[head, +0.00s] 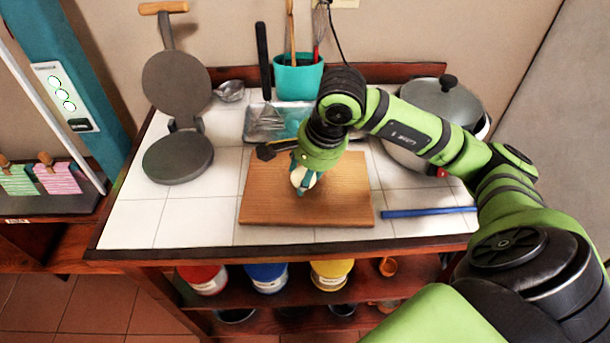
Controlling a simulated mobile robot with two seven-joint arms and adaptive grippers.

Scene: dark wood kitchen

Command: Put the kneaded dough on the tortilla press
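The tortilla press (177,157) stands open at the left of the white tiled counter, its round grey lower plate bare and its upper plate tipped up behind. The pale kneaded dough (297,177) is a small lump over the wooden board (345,200). My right gripper (302,181) points down over the board with its teal fingers on both sides of the dough, seemingly shut on it. The gripper partly hides the dough, and I cannot tell whether the dough touches the board. My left gripper is not in view.
A metal tray (262,127) and a teal utensil cup (298,78) stand behind the board. A lidded pot (436,108) stands at the back right, beyond my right arm. A blue rod (428,212) lies right of the board. Tiles between press and board are clear.

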